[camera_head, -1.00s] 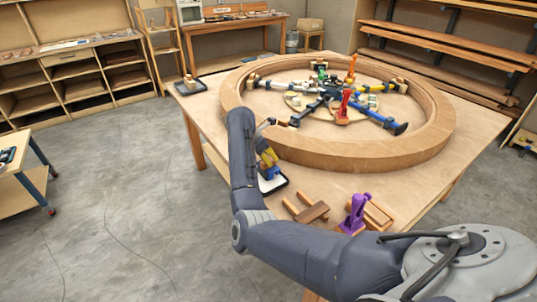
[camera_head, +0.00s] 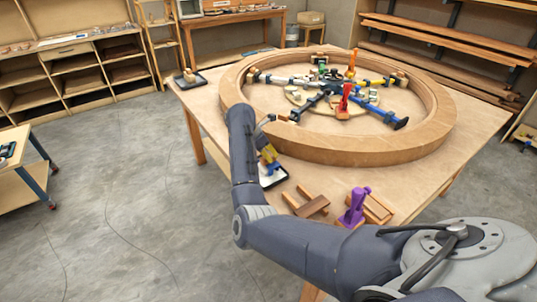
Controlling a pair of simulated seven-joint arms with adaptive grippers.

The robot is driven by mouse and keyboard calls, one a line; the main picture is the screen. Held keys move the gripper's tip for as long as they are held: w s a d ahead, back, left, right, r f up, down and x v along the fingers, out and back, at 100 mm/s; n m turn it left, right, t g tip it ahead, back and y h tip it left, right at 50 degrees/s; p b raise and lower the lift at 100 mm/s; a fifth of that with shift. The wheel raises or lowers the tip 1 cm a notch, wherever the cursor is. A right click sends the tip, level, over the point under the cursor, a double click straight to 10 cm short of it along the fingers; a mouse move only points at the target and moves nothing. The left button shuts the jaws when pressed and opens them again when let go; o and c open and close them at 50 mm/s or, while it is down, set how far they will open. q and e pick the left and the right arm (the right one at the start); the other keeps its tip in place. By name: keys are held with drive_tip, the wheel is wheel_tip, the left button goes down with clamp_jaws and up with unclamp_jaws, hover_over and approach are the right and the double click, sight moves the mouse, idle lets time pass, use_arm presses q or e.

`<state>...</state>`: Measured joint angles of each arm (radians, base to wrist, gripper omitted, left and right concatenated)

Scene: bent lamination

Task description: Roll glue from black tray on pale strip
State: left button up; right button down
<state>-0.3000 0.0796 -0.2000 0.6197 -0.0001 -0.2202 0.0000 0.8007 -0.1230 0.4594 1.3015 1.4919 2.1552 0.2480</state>
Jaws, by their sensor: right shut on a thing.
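A black-rimmed tray with a pale inside (camera_head: 278,179) lies on the near left part of the wooden table. My right arm comes in from the lower right and bends upward beside it. My right gripper (camera_head: 262,142) is mostly hidden by its own arm. It is shut on a tool with yellow and blue parts (camera_head: 270,158), probably the roller, whose lower end is over the tray; contact cannot be told. A large curved wooden ring (camera_head: 350,150) lies on the table just beyond. I cannot single out the pale strip. My left gripper is not in view.
A purple clamp (camera_head: 354,208) and wooden blocks (camera_head: 313,205) are near the table's front edge. Several coloured clamps, including a red one (camera_head: 343,102), stand inside the ring. A second dark tray (camera_head: 190,82) is at the far left corner. Bare tabletop (camera_head: 210,107) lies left of the ring.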

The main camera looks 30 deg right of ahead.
drive_tip(key=shift+r, duration=0.1)
drive_tip(key=shift+r, duration=3.05)
drive_tip(key=shift+f, duration=0.1)
